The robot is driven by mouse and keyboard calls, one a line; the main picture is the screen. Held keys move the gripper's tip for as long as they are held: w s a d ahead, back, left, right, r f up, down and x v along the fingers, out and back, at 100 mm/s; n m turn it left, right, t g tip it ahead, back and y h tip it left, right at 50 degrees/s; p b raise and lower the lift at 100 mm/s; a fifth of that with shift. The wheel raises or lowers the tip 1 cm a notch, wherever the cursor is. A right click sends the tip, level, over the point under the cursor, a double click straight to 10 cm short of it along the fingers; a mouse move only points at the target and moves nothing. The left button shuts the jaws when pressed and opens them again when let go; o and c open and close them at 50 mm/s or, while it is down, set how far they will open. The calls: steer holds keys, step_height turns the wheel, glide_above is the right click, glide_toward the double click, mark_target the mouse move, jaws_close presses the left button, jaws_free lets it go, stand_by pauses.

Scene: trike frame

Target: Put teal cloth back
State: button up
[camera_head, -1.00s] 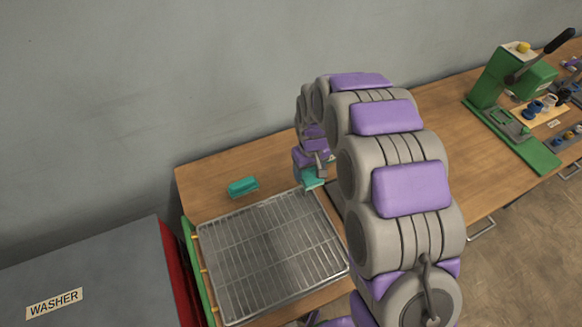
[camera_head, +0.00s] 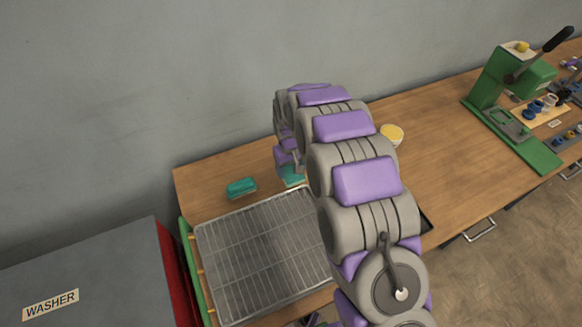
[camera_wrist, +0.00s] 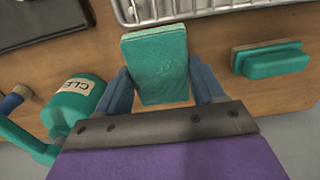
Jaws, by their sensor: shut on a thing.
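The teal cloth (camera_wrist: 158,65), a folded rectangular pad, is between the two blue fingers of my gripper (camera_wrist: 161,75) in the wrist view. My gripper is shut on it, with the far end sticking out past the fingertips. In the head view the teal cloth (camera_head: 292,176) shows partly behind my arm, near the back edge of the wire rack. Whether it touches the table cannot be told. A second teal item (camera_head: 241,188), a block with a paler layer, lies on the table to its left; it also shows in the wrist view (camera_wrist: 270,60).
The wire rack (camera_head: 250,250) is on the wooden table. A green bottle (camera_wrist: 75,105) marked "CLE" is left of my gripper in the wrist view. A yellow-topped tub (camera_head: 392,134) stands right of my arm. The washer (camera_head: 80,275) is at left, a green press (camera_head: 515,100) far right.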

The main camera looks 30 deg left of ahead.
mark_target(289, 169)
steer(key=shift+a+f, duration=0.65)
steer(key=shift+a, duration=0.25)
steer(key=shift+d, duration=0.6)
steer(key=o, duration=0.8)
steer(key=shift+d, duration=0.2)
steer(key=shift+o, duration=1)
steer(key=shift+a+f, duration=0.1)
steer(key=shift+a, duration=0.2)
steer(key=shift+a+f, duration=0.1)
steer(key=shift+a, duration=0.25)
steer(key=shift+d+r, duration=0.25)
steer(key=shift+r, duration=0.4)
step_height(289, 169, up, 12)
steer(key=p, duration=0.1)
steer(key=shift+d, duration=0.15)
